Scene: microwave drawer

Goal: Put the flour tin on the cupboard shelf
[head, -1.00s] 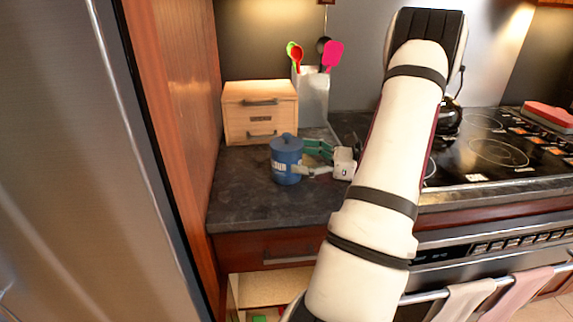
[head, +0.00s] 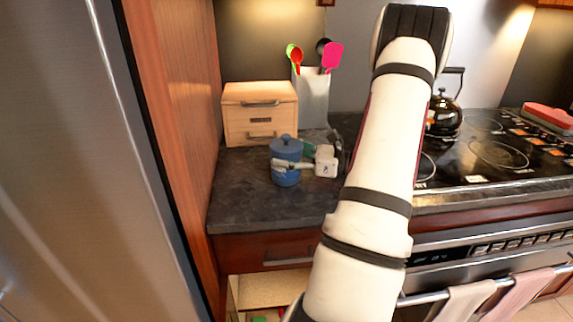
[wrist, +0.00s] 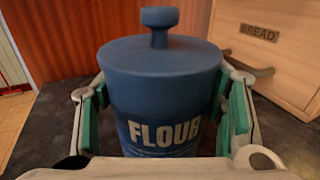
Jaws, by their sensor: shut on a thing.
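The flour tin (head: 285,148) is blue with a knobbed lid and stands upright on the dark counter. In the wrist view the tin (wrist: 160,85) fills the middle, with the word FLOUR on its front. My gripper (head: 292,164) is shut on the tin, with green pads on its left and right sides; it also shows in the wrist view (wrist: 165,112). The tin's lower part is hidden by my gripper in the wrist view. Below the counter is an open cupboard with a pale shelf (head: 272,291), partly hidden by my arm.
A wooden bread box (head: 260,112) stands behind the tin, with a utensil holder (head: 313,98) beside it. A closed drawer (head: 285,250) lies above the cupboard opening. The fridge (head: 75,170) is at left; the stove (head: 480,155) and kettle (head: 446,115) are at right.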

